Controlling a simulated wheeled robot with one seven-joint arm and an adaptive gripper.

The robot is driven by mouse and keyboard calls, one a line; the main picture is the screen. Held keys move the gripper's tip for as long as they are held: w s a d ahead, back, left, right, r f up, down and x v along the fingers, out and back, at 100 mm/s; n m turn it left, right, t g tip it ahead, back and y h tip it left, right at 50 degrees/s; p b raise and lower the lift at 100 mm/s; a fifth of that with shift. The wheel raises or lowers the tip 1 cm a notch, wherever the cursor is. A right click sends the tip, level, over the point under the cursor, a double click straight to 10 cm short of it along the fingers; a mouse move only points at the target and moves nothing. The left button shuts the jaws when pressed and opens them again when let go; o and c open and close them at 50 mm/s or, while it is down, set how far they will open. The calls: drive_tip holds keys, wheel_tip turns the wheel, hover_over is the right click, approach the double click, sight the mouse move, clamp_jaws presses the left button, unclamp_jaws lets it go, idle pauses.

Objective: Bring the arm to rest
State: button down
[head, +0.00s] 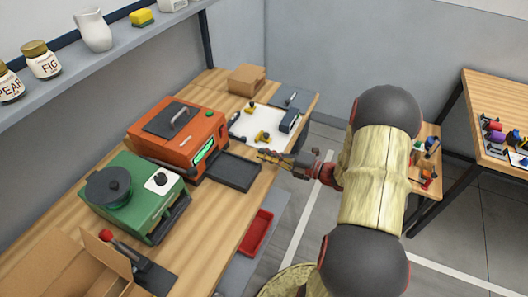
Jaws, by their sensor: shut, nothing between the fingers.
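My gripper (272,157) is at the end of my arm, in the middle of the head view. It hangs over or just beyond the right edge of the wooden bench (235,217), near a dark tray (232,172) and a white board (262,126). Its fingers are small in the picture; they look closed and I see nothing held in them. Whether they touch the board or tray I cannot tell.
An orange machine (178,134) and a green machine (133,196) stand on the bench. A cardboard box (247,79) is at its back. A shelf (95,60) with jars overhangs the left. Another table (502,100) stands right. Floor shows between the tables.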

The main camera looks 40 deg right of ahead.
drive_tip(key=shift+a+r+n, duration=0.2)
drive_tip(key=shift+a+n, duration=0.1)
drive_tip(key=shift+a, duration=0.05)
drive_tip(key=s+a+r+n+g+y, duration=0.2)
drive_tip(key=a+r+n+g, duration=0.15)
drive_tip(key=a+n, duration=0.4)
drive_tip(key=s+a+r+n+g+y, duration=0.1)
drive_tip(key=s+a+r+n+g, duration=0.15)
drive_tip(key=a+n+g, duration=0.4)
drive_tip(key=s+a+r+n+g+h, duration=0.35)
drive_tip(key=s+a+n, duration=0.5)
drive_tip(key=n, duration=0.65)
drive_tip(key=s+d+r+n+t+h, duration=0.4)
drive_tip(key=s+r+n+h, duration=0.3)
drive_tip(key=n, duration=1.1)
drive_tip(key=shift+s+d+r+h, duration=0.15)
drive_tip(key=shift+s+r+h, duration=0.1)
drive_tip(key=shift+r+h, duration=0.4)
